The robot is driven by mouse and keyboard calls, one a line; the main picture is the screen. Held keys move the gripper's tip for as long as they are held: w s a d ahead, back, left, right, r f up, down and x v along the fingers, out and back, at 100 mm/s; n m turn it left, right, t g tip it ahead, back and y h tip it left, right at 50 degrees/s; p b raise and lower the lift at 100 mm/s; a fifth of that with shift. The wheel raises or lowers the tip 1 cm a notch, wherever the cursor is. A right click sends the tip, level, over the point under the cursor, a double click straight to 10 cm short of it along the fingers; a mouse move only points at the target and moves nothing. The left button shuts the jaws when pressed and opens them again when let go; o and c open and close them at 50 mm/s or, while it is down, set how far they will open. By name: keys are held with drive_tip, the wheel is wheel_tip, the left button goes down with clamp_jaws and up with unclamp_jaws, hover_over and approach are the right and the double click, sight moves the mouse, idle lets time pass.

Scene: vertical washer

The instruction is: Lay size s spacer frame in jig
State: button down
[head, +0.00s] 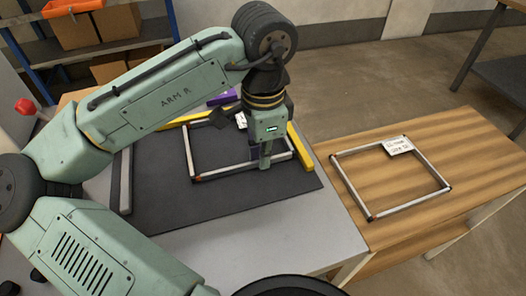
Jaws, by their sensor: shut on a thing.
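A rectangular metal spacer frame (225,173) with dark corners is over the dark mat of the jig (200,205). My gripper (265,165) points down and is shut on the frame's near bar, right of its middle. My arm and gripper hide part of the frame's far right side. A white tag on its far side shows only in part, so I cannot read its size. The jig has yellow bars (304,150) at the back and right and a grey bar (125,180) at the left. I cannot tell whether the frame touches the mat.
A second, similar frame (395,212) with a white tag (398,146) lies on the wooden bench (455,140) at the right. A purple item (222,98) is behind the jig. A shelf with boxes (112,25) stands at the back left. The mat's front is clear.

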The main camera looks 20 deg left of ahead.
drive_tip(key=shift+w+a, duration=0.15)
drive_tip(key=shift+w, duration=0.1)
idle(0.4)
drive_tip(key=c, duration=1.7)
unclamp_jaws()
drive_tip(key=shift+p, duration=0.3)
wheel_tip(320, 180, up, 8)
drive_tip(key=p, duration=0.7)
drive_tip(key=shift+p, duration=0.3)
